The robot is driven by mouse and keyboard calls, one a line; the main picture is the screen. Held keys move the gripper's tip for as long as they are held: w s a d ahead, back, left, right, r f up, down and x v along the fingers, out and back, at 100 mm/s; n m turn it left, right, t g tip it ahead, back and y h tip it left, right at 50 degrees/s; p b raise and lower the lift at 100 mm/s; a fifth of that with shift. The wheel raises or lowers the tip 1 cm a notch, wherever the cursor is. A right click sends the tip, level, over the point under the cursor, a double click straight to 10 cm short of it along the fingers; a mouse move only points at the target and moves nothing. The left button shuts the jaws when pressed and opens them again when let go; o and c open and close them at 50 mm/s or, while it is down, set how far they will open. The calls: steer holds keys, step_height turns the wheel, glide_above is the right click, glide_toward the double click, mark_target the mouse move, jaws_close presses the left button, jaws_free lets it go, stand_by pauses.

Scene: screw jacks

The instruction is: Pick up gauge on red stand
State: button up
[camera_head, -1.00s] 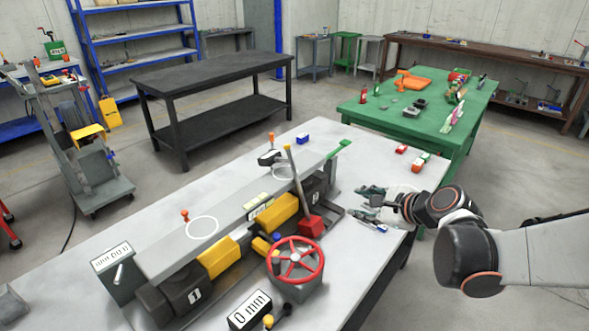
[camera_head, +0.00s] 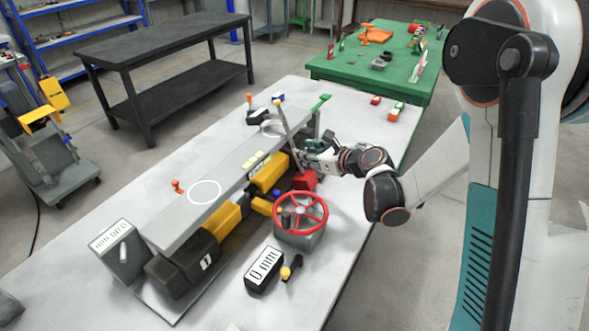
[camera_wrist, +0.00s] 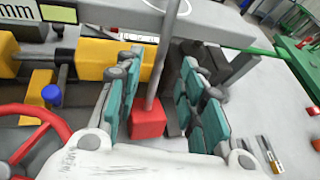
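The gauge on the red stand is a grey rod (camera_head: 286,130) rising from a red block (camera_head: 304,181) on the table beside the beam. In the wrist view the red block (camera_wrist: 148,121) and the rod (camera_wrist: 163,55) stand between my gripper's teal-padded fingers. My gripper (camera_head: 310,156) is open around the gauge, with a finger on each side and a visible gap at the right finger. In the wrist view my gripper (camera_wrist: 160,85) shows both fingers apart. I cannot tell whether the left finger touches the block.
The long grey beam (camera_head: 222,178) lies just left of the gauge, over yellow and black jack parts. A red handwheel (camera_head: 300,212) stands close in front. The table's right side is mostly clear.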

steer(key=b+x, duration=0.1)
steer(key=x, duration=0.2)
steer(key=b+x, duration=0.1)
steer(key=x, duration=0.2)
steer(key=shift+s+d+f, duration=0.1)
steer(key=shift+s+f, duration=0.05)
steer(key=shift+f, duration=0.2)
steer(key=shift+w+a+f+b, duration=0.1)
steer(key=shift+w+a+b, duration=0.2)
steer(key=shift+w, duration=0.1)
jaws_close()
